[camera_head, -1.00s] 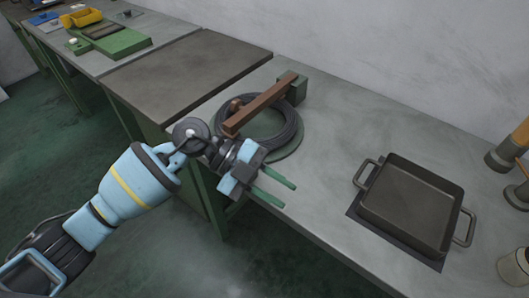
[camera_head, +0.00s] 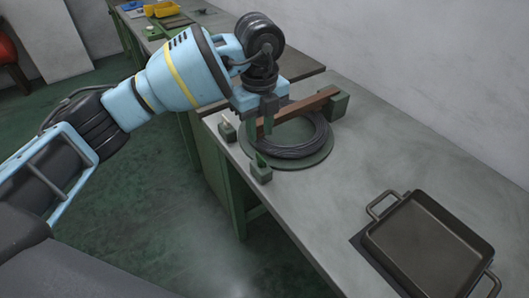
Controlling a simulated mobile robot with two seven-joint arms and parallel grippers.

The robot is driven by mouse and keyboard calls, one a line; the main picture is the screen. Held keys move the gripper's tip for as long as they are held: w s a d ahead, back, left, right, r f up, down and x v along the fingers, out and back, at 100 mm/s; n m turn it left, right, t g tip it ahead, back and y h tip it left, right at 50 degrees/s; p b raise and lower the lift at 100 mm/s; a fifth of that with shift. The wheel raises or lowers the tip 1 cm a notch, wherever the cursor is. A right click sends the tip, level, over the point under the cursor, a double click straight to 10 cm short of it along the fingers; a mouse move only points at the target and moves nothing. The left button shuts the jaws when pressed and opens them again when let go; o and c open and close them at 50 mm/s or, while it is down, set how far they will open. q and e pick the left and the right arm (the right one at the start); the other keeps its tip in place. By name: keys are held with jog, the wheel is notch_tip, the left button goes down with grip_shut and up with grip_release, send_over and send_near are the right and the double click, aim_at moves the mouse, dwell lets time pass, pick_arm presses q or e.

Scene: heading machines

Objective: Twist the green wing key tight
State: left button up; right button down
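My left gripper (camera_head: 260,140) points down over the near edge of the bench, its two green fingers apart. It is in front of the coil of dark cable (camera_head: 315,141) on a round green base. A small green upright piece on a green block (camera_head: 260,173) sits just below the fingertips; it looks like the wing key, but the fingers partly cover it. I cannot tell whether they touch it. A second small green block (camera_head: 227,131) stands to its left. A brown bar (camera_head: 310,104) crosses above the coil to a green post (camera_head: 338,103). My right gripper is not in view.
A dark square pan (camera_head: 425,245) with two handles lies on a dark mat at the lower right. A yellow bin (camera_head: 163,9) stands on the far bench. The grey bench top between coil and pan is clear. A wall runs behind the bench.

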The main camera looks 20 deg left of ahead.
aim_at(261, 161)
pick_arm(q)
jog(key=shift+f, duration=3.95)
jog(key=shift+c, duration=0.2)
grip_shut()
